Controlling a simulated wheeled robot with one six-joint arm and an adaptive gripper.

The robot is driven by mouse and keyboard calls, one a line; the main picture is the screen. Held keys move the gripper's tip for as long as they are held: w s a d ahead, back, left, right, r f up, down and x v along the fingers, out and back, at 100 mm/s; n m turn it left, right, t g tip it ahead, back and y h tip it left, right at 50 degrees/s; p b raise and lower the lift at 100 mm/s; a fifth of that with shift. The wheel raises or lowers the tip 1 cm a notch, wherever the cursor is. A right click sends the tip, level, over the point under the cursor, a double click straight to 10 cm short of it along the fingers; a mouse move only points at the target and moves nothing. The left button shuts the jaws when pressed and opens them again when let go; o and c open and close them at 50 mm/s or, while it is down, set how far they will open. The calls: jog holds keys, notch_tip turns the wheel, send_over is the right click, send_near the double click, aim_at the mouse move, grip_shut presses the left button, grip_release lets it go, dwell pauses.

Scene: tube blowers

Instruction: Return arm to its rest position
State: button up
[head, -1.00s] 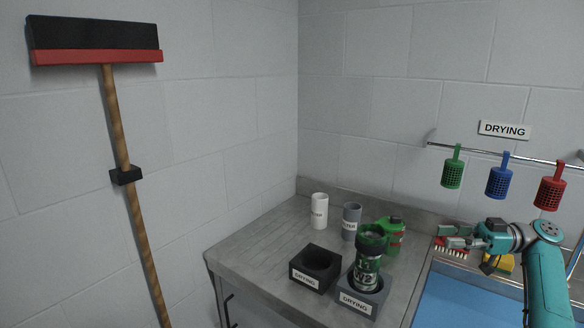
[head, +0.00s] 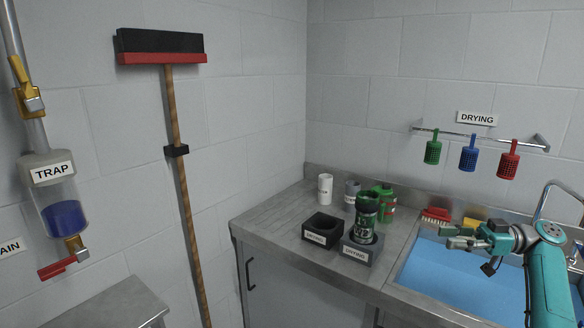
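My arm (head: 543,270) is teal and rises at the right edge of the head view, bent over at its top link. My gripper (head: 451,237) points left over the back left part of the blue sink basin. Its two fingers are apart, with nothing seen between them.
An empty black block (head: 323,231), white and grey cylinders and a green bottle (head: 386,204) share the counter (head: 275,222). Coloured baskets hang on the wall rail. A broom (head: 178,150) and trap (head: 59,194) are left.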

jog(key=s+a+f+m+t+h, duration=0.1)
jog(key=a+f+m+t+h, duration=0.35)
jog(key=f, duration=1.15)
jog(key=s+a+f+m+t+h, duration=0.15)
jog(key=a+f+m, duration=0.55)
jog(key=f, duration=0.8)
jog(key=s+a+f+m+t+h, duration=0.1)
jog(key=s+a+f+m+h, duration=0.2)
jog(key=s+f, duration=0.55)
jog(key=s+a+f+m+t+h, duration=0.1)
jog(key=s+a+f+m+h, duration=0.1)
jog(key=s+a+f, duration=0.6)
jog(key=s+d+m+t+h, duration=0.1)
jog(key=s+d+h, duration=0.15)
jog(key=s, duration=0.95)
jog(key=s+d+m+h, duration=0.1)
jog(key=s+h, duration=0.3)
jog(key=s, duration=0.8)
jog(key=s+r+t, duration=0.1)
jog(key=s+r, duration=0.3)
jog(key=r, duration=0.3)
jog(key=s+r+n+t, duration=0.1)
jog(key=s+r, duration=0.4)
jog(key=r, duration=0.3)
jog(key=s+r+t, duration=0.2)
jog(key=s+r, duration=0.2)
jog(key=r, duration=0.3)
jog(key=shift+s+a+r+n, duration=0.25)
jog(key=shift+s+r+n, duration=0.05)
jog(key=shift+s+n, duration=0.05)
